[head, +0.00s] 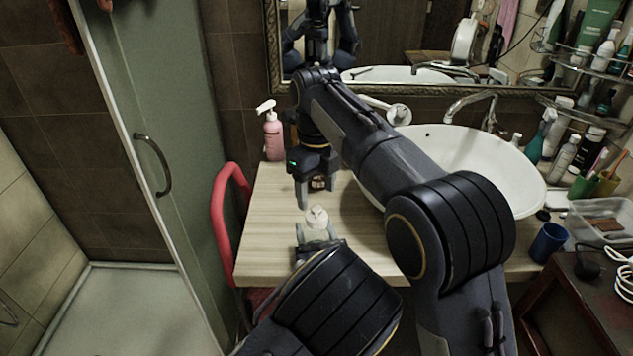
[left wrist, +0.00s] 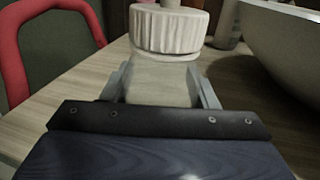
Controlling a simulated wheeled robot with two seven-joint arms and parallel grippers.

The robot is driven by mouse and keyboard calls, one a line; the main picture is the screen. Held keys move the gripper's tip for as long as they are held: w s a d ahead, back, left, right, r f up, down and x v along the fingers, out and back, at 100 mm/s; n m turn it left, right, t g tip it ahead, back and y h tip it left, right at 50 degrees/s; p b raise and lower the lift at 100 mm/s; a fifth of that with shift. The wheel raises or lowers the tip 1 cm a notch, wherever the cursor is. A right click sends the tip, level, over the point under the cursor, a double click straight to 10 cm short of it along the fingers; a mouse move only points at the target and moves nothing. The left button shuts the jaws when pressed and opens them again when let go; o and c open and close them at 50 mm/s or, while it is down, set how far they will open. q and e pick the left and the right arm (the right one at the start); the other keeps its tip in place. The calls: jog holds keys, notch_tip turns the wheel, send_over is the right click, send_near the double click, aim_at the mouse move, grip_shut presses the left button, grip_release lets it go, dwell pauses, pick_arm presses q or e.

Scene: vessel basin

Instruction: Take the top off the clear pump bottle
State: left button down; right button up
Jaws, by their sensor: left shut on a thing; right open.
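The clear pump bottle (head: 318,233) stands upright near the front left of the wooden counter. Its white ribbed top (head: 317,216) is on the bottle; the top also shows large in the left wrist view (left wrist: 169,30). My left gripper (head: 318,246) is shut on the bottle's clear body (left wrist: 160,84), one finger on each side below the top. My right gripper (head: 316,192) is open, pointing down above and behind the bottle, apart from the top. The pump's upper end is cut off in the left wrist view.
A pink pump bottle (head: 273,136) stands at the counter's back left. The white basin (head: 470,165) fills the counter's right. A red chair (head: 222,215) touches the left side. Bare counter (head: 265,215) lies left of the bottle. A blue cup (head: 548,242) stands at right.

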aim_at(317, 208)
jog(key=shift+f, duration=3.2)
